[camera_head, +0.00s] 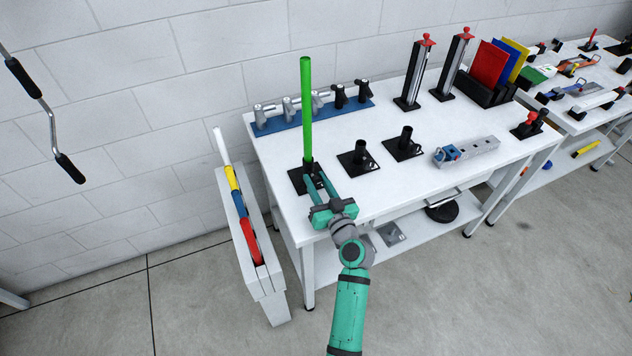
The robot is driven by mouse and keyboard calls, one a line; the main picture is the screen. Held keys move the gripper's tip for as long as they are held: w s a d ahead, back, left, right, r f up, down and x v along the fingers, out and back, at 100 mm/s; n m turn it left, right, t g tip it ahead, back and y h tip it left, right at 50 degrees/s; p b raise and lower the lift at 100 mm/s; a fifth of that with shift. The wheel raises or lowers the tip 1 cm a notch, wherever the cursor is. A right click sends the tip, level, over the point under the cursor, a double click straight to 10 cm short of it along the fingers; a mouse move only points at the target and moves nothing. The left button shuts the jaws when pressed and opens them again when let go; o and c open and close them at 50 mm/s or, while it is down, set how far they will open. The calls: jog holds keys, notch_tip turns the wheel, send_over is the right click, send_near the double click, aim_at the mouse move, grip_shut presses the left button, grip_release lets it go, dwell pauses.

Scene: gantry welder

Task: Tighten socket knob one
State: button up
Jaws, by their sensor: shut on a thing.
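A tall green rod (306,105) stands upright in the leftmost black socket (296,178), on a square base near the table's left front corner. My gripper (314,180) reaches in from the front, its two green fingers at the foot of this socket. It is shut on the small dark socket knob there, which the fingers mostly hide. Two more black sockets, a middle one (358,158) and a right one (404,143), stand empty to the right, each with a small side knob.
A blue rack (290,122) with grey and black fittings lies along the back. Two black posts with red knobs (418,70) stand behind right. A grey block (470,151) lies at the right. A white bin (243,240) of coloured rods stands left of the table (390,190).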

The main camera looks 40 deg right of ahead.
jog(key=shift+m, duration=1)
jog(key=shift+d, duration=0.1)
jog(key=o, duration=1.1)
jog(key=shift+c, duration=0.2)
jog(key=v, duration=1.1)
jog(key=shift+f, duration=0.1)
